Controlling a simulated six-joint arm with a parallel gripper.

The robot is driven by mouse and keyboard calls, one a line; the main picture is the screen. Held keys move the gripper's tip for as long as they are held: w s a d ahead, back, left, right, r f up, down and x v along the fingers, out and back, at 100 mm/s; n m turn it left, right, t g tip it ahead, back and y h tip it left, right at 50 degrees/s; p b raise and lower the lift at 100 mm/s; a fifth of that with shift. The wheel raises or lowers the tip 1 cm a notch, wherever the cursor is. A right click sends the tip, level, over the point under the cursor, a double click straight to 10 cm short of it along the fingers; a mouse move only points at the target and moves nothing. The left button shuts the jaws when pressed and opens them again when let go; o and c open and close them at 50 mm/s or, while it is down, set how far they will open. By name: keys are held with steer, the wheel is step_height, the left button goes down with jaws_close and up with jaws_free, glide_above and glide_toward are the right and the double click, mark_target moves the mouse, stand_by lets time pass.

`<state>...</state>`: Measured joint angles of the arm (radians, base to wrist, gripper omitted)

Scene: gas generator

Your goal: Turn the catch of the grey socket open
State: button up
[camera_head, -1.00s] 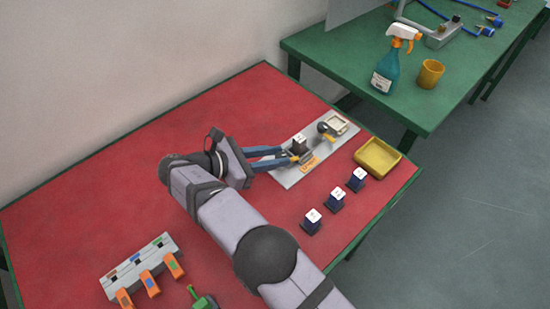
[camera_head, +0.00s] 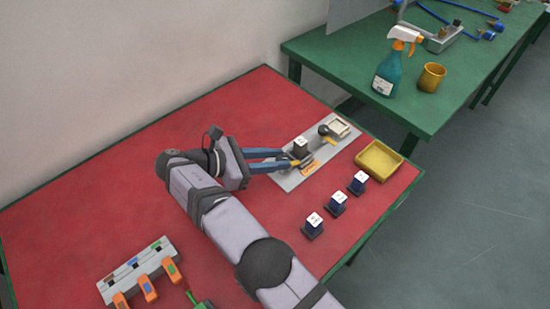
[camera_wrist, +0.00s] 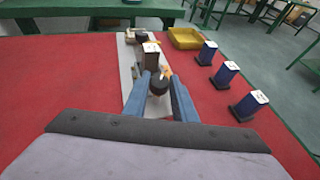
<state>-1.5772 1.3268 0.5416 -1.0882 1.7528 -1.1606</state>
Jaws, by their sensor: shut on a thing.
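The pale grey plate (camera_head: 286,183) lies on the red table. A dark block with a white top (camera_head: 300,147) stands upright in a socket on it; the same block (camera_wrist: 151,56) shows beyond the fingers in the wrist view. A small orange catch part (camera_head: 296,163) sits at the near side of that socket. My gripper (camera_head: 288,160) reaches in from the left, low over the plate. In the wrist view its blue fingers (camera_wrist: 160,84) close on a dark rounded piece (camera_wrist: 158,87) beside the orange part. The fingers partly hide this piece, and the catch's exact angle is unclear.
Another fitting with a dark knob (camera_head: 324,130) is farther along the plate. A yellow tray (camera_head: 379,160) lies right of it. Three blue blocks with white tops (camera_head: 336,203) stand in a row nearby. An orange-tabbed rack (camera_head: 140,268) is at the lower left.

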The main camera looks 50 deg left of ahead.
steer(key=o, duration=1)
steer(key=shift+o, duration=0.2)
step_height(320, 180, up, 10)
